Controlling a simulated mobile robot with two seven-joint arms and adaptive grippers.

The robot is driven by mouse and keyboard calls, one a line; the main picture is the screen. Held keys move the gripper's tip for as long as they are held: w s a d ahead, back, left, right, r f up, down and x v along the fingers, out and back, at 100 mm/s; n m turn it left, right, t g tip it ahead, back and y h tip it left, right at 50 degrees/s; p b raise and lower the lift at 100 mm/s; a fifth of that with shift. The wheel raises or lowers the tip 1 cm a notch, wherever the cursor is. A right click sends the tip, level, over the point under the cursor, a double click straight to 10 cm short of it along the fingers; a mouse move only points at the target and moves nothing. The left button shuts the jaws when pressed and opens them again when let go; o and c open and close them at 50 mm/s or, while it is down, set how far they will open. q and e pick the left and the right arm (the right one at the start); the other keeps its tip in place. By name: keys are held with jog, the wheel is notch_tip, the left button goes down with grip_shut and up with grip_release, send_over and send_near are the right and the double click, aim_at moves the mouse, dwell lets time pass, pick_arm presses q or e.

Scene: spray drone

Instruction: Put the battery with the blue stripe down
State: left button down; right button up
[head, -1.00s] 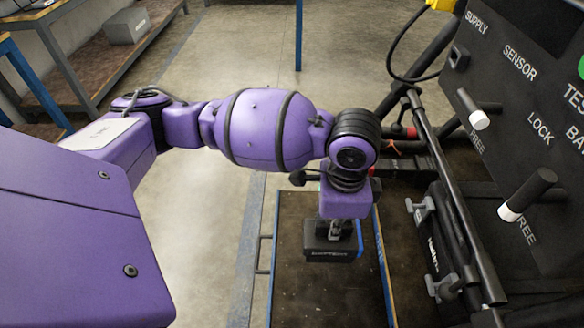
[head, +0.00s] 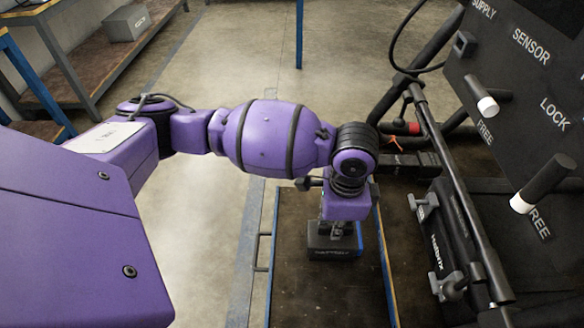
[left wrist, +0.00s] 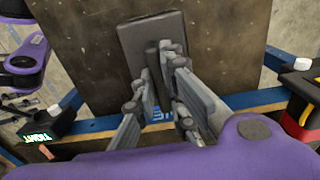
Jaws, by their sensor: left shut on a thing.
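The battery (head: 327,253) is a black block with a blue stripe (head: 360,240) on its right side in the head view. My left gripper (head: 336,229) is above it and shut on its handle. In the left wrist view the battery (left wrist: 137,38) shows as a dark slab, with the gripper's fingers (left wrist: 160,75) on both sides of its black handle. The battery is over the brown top of a blue-edged cart (head: 320,295). I cannot tell whether its underside touches that top. My right gripper is not in view.
The cart top is bare in front of the battery. A black machine with a lettered panel (head: 530,100), levers and a rail (head: 455,190) stands close on the right. A black box with a lit green label (left wrist: 40,130) shows in the wrist view. Shelves stand far left.

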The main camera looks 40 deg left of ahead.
pick_arm(q)
jog(key=c, duration=1.8)
grip_release()
jog(key=shift+r, duration=0.25)
notch_tip(320, 180, up, 12)
jog(key=p, duration=0.3)
jog(key=shift+f, duration=0.1)
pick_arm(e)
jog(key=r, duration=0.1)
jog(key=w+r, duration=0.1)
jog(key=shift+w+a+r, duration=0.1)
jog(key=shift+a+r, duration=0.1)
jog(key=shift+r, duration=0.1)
